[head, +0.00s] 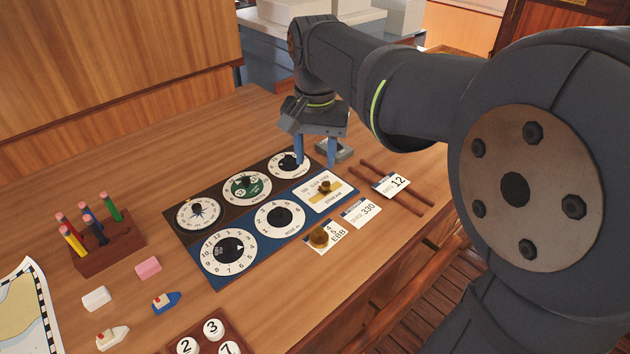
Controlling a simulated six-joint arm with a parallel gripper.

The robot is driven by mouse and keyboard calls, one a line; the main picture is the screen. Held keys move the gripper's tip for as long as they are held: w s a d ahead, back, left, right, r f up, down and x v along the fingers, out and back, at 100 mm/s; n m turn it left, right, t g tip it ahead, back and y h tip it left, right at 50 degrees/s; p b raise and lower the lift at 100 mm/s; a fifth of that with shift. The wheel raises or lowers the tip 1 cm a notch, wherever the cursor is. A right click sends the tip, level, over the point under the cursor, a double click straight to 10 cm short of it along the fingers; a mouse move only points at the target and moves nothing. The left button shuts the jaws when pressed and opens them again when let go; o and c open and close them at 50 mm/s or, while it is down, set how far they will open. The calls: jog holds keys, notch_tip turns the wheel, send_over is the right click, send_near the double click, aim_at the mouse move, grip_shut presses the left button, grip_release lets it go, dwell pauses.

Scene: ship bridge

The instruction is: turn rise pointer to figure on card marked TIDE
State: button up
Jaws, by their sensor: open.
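A panel of dials (213,272) lies on the table in two rows; its small labels are too small to read, so I cannot tell which pointer is the rise one. One dial (280,217) with a black centre stands in the front row, and a black-centred dial (289,164) is at the back right.
Cards reading 330 (361,212) and 12 (394,184) lie to the right, with brown rods (383,170) around the latter. A compass dial (198,214), green dial (246,187), clock dial (229,251) and slider plate (324,191) share the panel. A pen block (108,250) stands left.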

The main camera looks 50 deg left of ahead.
aim_at(279, 210)
jog(key=s+a+r+n, duration=0.2)
jog(key=s+a+n, duration=0.4)
jog(key=n, duration=0.7)
jog(key=f, duration=1.2)
jog(key=w+a+f, duration=0.1)
jog(key=f, duration=0.4)
jog(key=shift+f, duration=0.4)
grip_shut()
